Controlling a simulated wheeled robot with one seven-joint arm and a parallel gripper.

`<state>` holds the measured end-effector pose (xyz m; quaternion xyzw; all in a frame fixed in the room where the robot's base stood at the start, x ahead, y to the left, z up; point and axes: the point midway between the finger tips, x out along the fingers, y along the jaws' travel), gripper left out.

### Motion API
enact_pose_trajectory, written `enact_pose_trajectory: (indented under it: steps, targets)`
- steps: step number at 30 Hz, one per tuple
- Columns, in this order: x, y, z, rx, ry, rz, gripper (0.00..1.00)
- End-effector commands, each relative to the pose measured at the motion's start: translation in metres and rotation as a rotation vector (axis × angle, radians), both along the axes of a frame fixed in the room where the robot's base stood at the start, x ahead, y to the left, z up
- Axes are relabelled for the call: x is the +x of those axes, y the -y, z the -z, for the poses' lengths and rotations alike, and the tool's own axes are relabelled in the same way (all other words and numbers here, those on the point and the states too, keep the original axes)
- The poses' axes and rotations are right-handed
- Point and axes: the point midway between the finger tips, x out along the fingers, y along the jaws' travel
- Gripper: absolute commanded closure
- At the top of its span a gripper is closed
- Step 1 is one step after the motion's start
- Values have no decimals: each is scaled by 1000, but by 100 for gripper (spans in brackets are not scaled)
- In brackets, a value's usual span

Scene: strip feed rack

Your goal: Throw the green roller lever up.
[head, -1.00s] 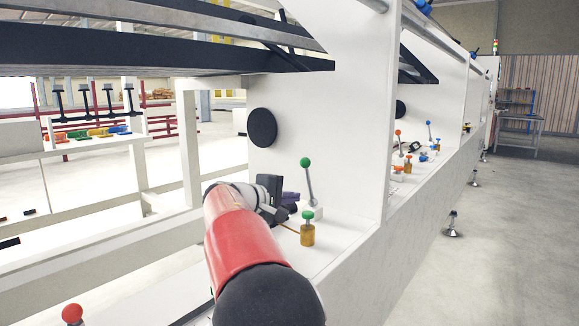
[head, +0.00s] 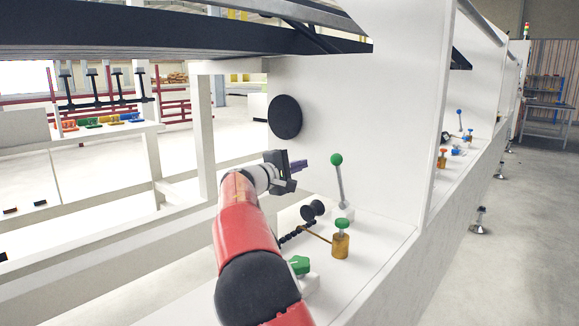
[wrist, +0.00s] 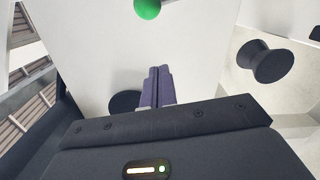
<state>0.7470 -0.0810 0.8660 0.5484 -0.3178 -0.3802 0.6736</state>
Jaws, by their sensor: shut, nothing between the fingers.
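The green roller lever is a thin grey rod with a green ball (head: 336,160) on a small white base, and it stands nearly upright on the white ledge, leaning slightly left at the top. The green ball also shows at the top of the wrist view (wrist: 148,8). My gripper (head: 303,165), with purple fingers, is shut and empty. It is to the left of the ball at about its height and apart from it. In the wrist view the closed fingertips (wrist: 159,72) lie below the ball.
On the ledge are a green-topped brass knob (head: 341,240), a black spool (head: 313,210) and a green star knob (head: 299,265). A white panel with a black disc (head: 285,117) stands behind. Blue and orange controls (head: 443,155) sit in the bay farther right.

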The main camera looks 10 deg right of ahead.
Motion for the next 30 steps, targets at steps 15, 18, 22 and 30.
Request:
enact_pose_trajectory:
  steps: [15,18,22,30]
  targets:
    - [-9,57,-8,2,1,0,100]
    - [-10,58,-8,2,1,0,100]
    - [-10,58,-8,1,0,0,100]
    - [-11,59,-8,7,10,0,100]
